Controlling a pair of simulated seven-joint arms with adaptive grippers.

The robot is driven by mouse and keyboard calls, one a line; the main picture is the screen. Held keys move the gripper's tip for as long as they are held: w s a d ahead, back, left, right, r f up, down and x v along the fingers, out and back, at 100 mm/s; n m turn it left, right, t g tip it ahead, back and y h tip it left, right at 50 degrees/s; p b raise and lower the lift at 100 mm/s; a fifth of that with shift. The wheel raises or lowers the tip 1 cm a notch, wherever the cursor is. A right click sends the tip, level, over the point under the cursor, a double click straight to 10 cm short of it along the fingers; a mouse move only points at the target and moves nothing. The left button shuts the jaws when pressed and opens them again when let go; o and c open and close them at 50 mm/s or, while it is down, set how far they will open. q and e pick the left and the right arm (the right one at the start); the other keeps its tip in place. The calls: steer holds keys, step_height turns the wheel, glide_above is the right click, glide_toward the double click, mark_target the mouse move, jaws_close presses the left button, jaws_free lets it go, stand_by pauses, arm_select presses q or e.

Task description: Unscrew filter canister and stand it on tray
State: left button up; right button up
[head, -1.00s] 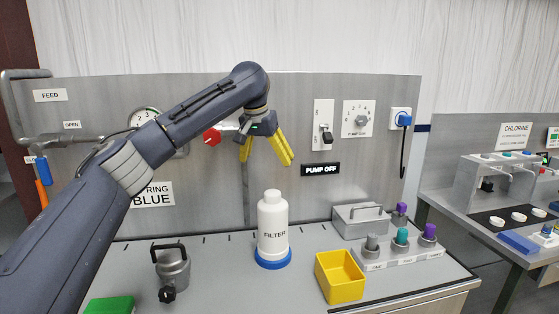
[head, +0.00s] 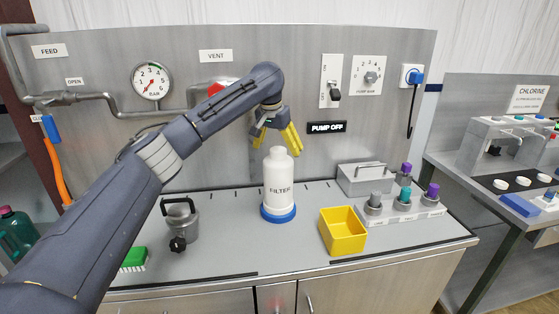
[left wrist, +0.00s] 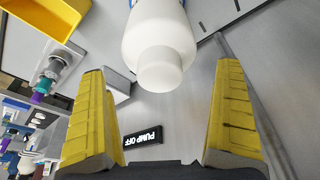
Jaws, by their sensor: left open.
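The filter canister (head: 278,180) is a white bottle with a narrower top and a FILTER label. It stands upright on a blue base ring (head: 278,213) on the grey bench. My left gripper (head: 277,139) is open and empty, just above the canister's top, with its yellow fingers pointing down. In the left wrist view the canister's white top (left wrist: 160,68) lies between the two yellow fingers, apart from both. A yellow open-topped tray (head: 343,244) stands to the right of the canister and looks empty. My right gripper is out of view.
The back panel carries a gauge (head: 151,81) and a PUMP OFF sign (head: 326,127).

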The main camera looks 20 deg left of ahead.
mark_target(280, 160)
arm_select(q)
steer(key=shift+x, duration=2.7)
steer(key=c, duration=1.2)
steer(key=shift+o, duration=0.2)
steer(key=shift+a+n+y, duration=0.1)
steer(key=shift+n+y, duration=0.4)
steer(key=shift+n, duration=1.5)
steer(key=n+y, duration=0.1)
steer(key=n, duration=0.3)
steer(key=shift+a+r, duration=0.1)
steer(key=shift+a, duration=0.05)
